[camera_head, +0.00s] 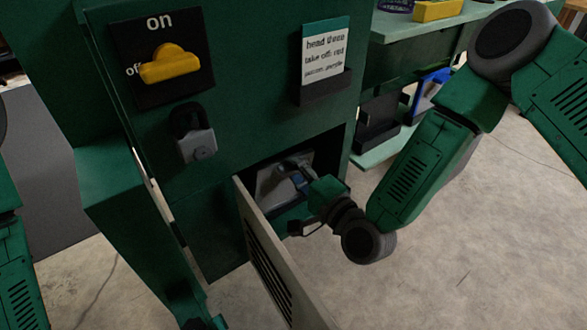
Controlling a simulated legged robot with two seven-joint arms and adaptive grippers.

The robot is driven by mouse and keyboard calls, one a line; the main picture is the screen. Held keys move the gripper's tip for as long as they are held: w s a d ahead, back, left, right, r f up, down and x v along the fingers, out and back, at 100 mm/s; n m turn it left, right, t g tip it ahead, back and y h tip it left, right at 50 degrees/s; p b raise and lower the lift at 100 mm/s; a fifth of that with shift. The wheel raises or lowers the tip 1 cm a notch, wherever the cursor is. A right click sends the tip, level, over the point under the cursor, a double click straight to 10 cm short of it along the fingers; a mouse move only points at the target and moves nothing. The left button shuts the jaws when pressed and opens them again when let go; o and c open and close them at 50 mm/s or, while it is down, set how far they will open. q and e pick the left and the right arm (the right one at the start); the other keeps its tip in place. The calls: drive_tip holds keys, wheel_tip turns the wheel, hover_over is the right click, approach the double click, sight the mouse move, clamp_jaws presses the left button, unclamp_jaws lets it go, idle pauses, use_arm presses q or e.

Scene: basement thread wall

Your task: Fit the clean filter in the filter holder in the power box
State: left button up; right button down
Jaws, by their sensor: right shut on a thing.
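The power box (255,95) is a tall green cabinet with an open lower compartment. My right gripper (299,180) reaches into this opening from the right and is shut on a pale grey piece (270,186), which looks like the filter. The piece is tilted inside the compartment, and the gripper partly hides it. The filter holder cannot be made out in the dark interior, so I cannot tell whether the piece touches it. My left gripper is not clearly in view; only part of my left arm shows at the left edge.
The compartment's pale, slotted door (268,262) stands open towards me, left of my right arm. A yellow switch (170,64), a grey padlock (197,144) and a note (325,55) are above. Shelves (405,140) stand at right. The floor (460,250) is clear at lower right.

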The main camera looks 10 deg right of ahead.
drive_tip(key=shift+d+f, duration=0.15)
drive_tip(key=shift+f, duration=0.3)
drive_tip(key=shift+s, duration=0.1)
drive_tip(key=c, duration=1.6)
unclamp_jaws()
drive_tip(key=shift+c, duration=0.2)
drive_tip(key=shift+o, duration=1.1)
drive_tip(key=shift+r, duration=0.1)
